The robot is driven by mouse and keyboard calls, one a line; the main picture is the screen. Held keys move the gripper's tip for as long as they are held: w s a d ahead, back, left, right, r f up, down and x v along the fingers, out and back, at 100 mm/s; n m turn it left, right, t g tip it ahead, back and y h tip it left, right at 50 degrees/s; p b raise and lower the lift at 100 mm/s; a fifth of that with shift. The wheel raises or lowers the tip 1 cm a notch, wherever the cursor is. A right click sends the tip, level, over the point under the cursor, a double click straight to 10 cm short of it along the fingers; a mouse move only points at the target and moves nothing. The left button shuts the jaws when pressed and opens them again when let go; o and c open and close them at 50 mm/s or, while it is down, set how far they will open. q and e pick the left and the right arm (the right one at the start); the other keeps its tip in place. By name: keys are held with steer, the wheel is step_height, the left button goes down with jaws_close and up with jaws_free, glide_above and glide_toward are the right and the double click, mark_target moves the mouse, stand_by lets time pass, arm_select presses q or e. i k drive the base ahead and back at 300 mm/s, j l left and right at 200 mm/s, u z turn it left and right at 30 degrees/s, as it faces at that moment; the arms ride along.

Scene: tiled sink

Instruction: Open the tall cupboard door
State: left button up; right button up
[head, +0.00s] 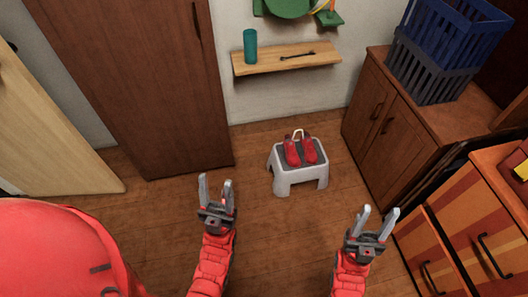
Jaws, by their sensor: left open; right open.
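The tall cupboard (145,90) is dark brown wood and stands at the upper left in the head view. Its broad door looks closed, with a dark vertical handle (196,20) near its upper right edge. My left gripper (215,188) is open and empty, in front of the cupboard's lower right corner and well apart from the handle. My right gripper (377,221) is open and empty, farther right over the floor. The cupboard's top is out of view.
A grey step stool (284,180) with red shoes (300,151) stands mid-floor. A wall shelf (268,62) holds a teal cup (250,46). A low brown cabinet (392,140) with crates (430,75) and a striped drawer unit (465,232) are right. A pale door (45,135) is left.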

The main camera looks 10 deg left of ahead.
mark_target(147, 69)
steer(key=k+j+u, duration=0.3)
steer(key=k+j, duration=0.5)
steer(key=i+l, duration=0.1)
steer(key=l, duration=0.45)
steer(key=i+l+u, duration=0.15)
steer(key=l+u, duration=0.15)
steer(key=l, duration=0.2)
steer(key=i+l+u, duration=0.15)
steer(key=l+u, duration=0.2)
steer(key=l, duration=0.15)
steer(key=l+u, duration=0.3)
steer(key=l, duration=0.2)
steer(key=u, duration=3.55)
steer(key=z, duration=3.15)
steer(key=i+j+z, duration=0.15)
steer(key=i+l, duration=0.05)
